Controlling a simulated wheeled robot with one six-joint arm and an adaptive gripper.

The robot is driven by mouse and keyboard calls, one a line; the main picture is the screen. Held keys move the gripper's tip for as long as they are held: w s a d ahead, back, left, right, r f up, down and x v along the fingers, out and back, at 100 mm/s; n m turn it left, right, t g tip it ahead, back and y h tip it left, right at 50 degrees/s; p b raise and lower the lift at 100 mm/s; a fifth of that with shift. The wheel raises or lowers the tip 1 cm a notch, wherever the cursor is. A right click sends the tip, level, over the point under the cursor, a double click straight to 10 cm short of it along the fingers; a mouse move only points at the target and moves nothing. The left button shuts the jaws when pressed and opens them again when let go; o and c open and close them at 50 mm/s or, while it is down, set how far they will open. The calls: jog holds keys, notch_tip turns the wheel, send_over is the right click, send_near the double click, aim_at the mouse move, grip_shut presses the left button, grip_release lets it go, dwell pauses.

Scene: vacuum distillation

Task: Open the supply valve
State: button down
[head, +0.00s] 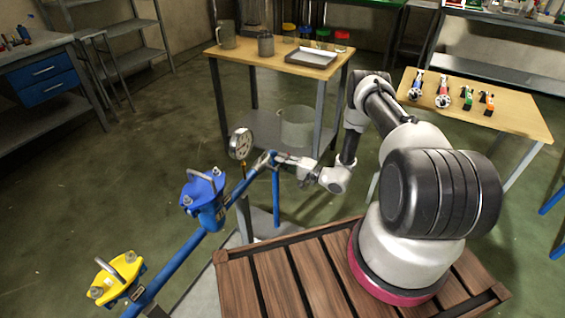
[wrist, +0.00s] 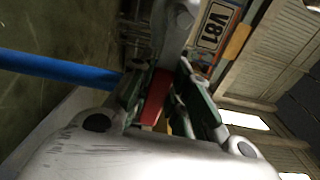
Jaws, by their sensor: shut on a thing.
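My gripper (head: 277,161) is at the upper end of the blue pipe (head: 240,190) in the head view, close to the right of the pressure gauge. In the wrist view my gripper (wrist: 163,88) is shut on a narrow red piece (wrist: 155,97) between its fingers. The red piece looks like the supply valve's handle, but the valve body is mostly hidden behind my fingers. A plate with "V81" lettering (wrist: 211,30) is just beyond the fingers. The blue pipe (wrist: 60,68) enters from the left.
The round gauge (head: 241,143) stands close to my gripper. Blue (head: 204,192) and yellow (head: 117,277) clamp-like fittings sit lower along the pipe. A wooden table (head: 330,75) with vessels and a tray is behind; another table (head: 510,115) holds several coloured tools.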

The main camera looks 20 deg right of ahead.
jog(key=c, duration=1.3)
grip_release()
jog(key=shift+s, duration=0.1)
jog(key=v, duration=1.2)
